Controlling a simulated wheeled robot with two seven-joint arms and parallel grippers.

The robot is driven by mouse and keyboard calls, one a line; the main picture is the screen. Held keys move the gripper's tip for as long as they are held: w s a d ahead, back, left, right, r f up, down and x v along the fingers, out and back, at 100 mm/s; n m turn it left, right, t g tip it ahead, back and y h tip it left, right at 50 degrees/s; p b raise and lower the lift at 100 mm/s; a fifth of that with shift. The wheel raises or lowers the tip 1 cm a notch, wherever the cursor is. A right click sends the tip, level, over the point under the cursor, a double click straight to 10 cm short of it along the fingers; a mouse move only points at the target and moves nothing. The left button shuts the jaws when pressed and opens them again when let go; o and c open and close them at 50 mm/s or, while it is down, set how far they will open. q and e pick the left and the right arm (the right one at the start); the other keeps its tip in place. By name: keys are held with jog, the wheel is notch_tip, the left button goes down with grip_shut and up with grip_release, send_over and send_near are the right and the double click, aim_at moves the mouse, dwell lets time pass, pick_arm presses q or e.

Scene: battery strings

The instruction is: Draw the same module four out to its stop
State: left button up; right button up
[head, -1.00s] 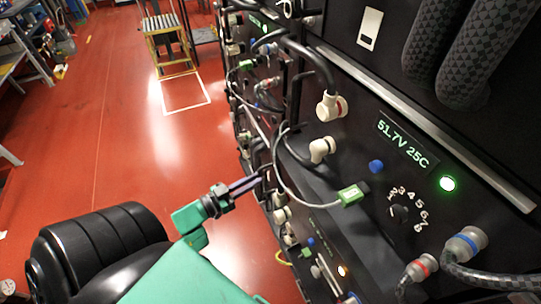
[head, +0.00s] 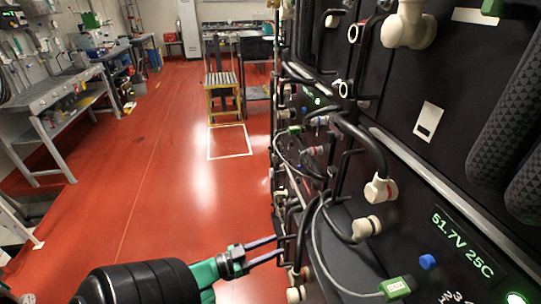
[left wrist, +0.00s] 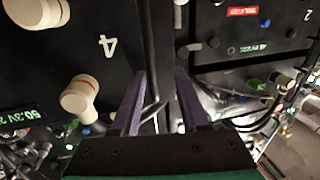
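My left gripper (head: 280,247) reaches from the lower left to the front of the black battery rack. Its two purple-grey fingers show in the left wrist view (left wrist: 161,75) and stand apart. A dark vertical bar, seemingly a handle (left wrist: 158,40), shows between them; I cannot tell whether they touch it. Module four (left wrist: 45,75) has a white "4", a pale connector (left wrist: 80,97) and a green display starting "50.3V" left of the fingers in that view. Whether it is drawn out is unclear. My right gripper is not in view.
A nearer module with a "51.7V 25C" display (head: 463,243) has pale connectors (head: 381,188), looping cables and a green-tagged plug (head: 396,288). Thick braided hoses hang at the right. The red floor left of the rack is clear; a yellow step stool (head: 223,92) stands farther back.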

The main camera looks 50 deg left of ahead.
pick_arm(q)
jog(key=b+v, duration=0.2)
jog(key=v, duration=1.2)
jog(key=shift+s+b, duration=0.3)
jog(key=shift+s, duration=0.05)
